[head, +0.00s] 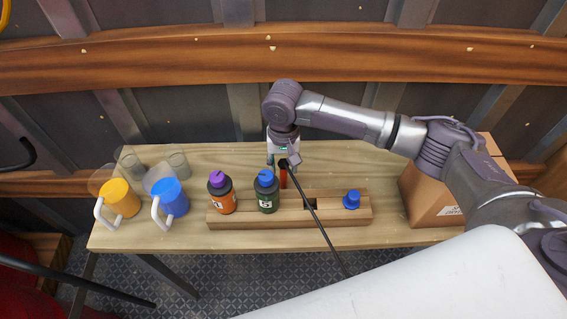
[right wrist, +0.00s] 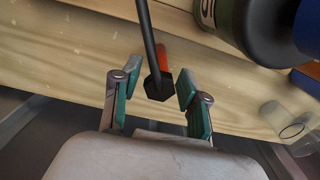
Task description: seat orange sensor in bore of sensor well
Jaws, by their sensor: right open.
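The orange sensor (head: 283,179) shows as a small orange body by the wooden block, right of the blue-capped bottle. In the right wrist view its orange body (right wrist: 164,57) has a black end (right wrist: 158,87) and a black cable. My right gripper (head: 283,163) is over the sensor from behind. In the right wrist view its green-padded fingers (right wrist: 158,80) are open on either side of the black end, with gaps visible. The sensor well is not clearly identifiable; the wooden block (head: 240,221) has a dark opening and a blue knobbed piece (head: 351,200). My left gripper is not in view.
An orange bottle (head: 222,202) with a purple cap and a dark green bottle (head: 267,203) stand in the block. Yellow (head: 121,198) and blue (head: 170,197) handled cups and clear cups stand left. A cardboard box (head: 420,202) is right. The cable hangs over the front edge.

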